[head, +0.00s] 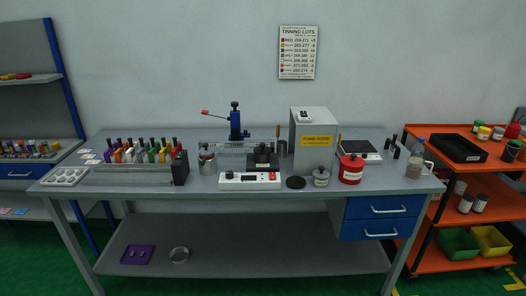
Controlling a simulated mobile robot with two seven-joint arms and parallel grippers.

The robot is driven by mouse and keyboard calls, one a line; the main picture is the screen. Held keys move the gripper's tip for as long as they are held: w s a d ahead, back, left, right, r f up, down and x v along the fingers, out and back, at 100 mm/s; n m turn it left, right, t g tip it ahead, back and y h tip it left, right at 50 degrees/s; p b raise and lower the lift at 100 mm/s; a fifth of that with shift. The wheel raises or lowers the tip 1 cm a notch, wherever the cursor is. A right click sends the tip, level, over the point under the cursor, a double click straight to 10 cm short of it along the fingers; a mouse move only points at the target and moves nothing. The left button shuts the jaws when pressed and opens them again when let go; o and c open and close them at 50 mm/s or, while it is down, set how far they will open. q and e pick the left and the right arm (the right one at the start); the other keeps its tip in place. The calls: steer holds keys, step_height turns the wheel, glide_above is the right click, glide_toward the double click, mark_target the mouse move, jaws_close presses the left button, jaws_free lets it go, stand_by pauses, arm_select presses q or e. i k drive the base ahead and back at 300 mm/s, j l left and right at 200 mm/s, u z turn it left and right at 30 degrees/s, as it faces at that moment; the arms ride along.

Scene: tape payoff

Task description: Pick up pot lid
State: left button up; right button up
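A small grey pot (321,180) stands near the front of the workbench, right of centre. A lid with a small knob (321,170) appears to sit on top of it. A flat dark disc (296,182) lies on the bench just left of that pot; I cannot tell if it is a lid or a pad. Neither of my grippers is in view.
A white power unit (250,180) lies left of the disc. A grey fume hood box (312,140) stands behind. An orange cart (440,215) is at the right. The bench's front edge is close to the pot.

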mark_target(262, 150)
steer(key=i+j, duration=0.8)
steer(key=i+j+z, duration=0.05)
